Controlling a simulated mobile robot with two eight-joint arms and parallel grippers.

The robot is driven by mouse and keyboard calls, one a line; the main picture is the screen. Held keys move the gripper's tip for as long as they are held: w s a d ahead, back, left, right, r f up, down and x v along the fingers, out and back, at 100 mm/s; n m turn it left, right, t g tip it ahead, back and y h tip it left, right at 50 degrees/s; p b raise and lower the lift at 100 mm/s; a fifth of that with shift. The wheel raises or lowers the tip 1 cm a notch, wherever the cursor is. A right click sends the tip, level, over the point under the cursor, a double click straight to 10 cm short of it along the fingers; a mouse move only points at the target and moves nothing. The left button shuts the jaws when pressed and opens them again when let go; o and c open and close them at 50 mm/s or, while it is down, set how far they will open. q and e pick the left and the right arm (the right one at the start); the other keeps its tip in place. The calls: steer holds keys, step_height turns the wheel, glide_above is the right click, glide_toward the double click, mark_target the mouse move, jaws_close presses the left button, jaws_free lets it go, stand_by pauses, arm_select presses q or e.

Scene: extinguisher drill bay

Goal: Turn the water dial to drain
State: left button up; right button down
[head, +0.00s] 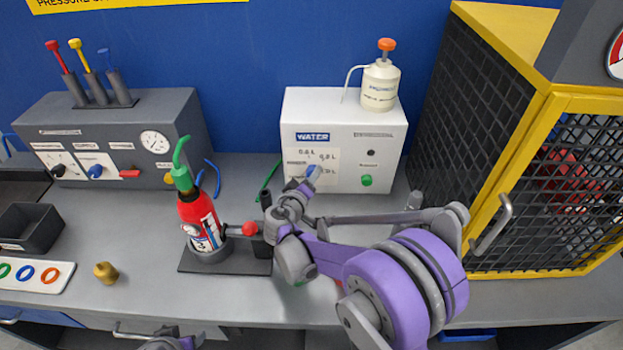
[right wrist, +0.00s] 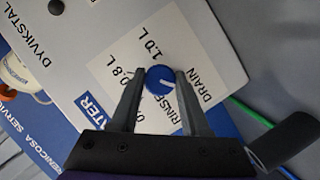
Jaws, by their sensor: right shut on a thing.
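The white water unit (head: 340,110) with its "WATER" label stands against the blue wall. Its blue dial (head: 312,171) is at my right gripper (head: 308,182). In the right wrist view the dial (right wrist: 159,80) sits between the two fingers of the gripper (right wrist: 161,76), which is shut on it. The white mark on the dial points right and slightly down in that view, towards the "DRAIN" label (right wrist: 201,84). "RINSE" is below it, and the "0.8 L" and "1.0 L" labels are on the other side. My left gripper's fingers are not visible.
A red extinguisher (head: 199,218) stands in a dark stand left of my right arm. A white pump bottle (head: 380,86) is on top of the water unit. A yellow-framed mesh cabinet (head: 480,130) stands at the right. A grey pressure unit (head: 110,130) is at the left.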

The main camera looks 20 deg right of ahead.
steer(key=shift+f+n+h+b, duration=0.15)
steer(key=shift+n+h+b, duration=0.2)
steer(key=shift+n, duration=0.25)
stand_by(0.3)
steer(key=shift+c, duration=1.9)
jaws_free()
step_height(320, 180, up, 10)
steer(key=shift+s+d+f+p, duration=0.1)
steer(key=shift+s+d+p, duration=0.05)
steer(key=shift+p, duration=0.3)
steer(key=shift+r, duration=0.2)
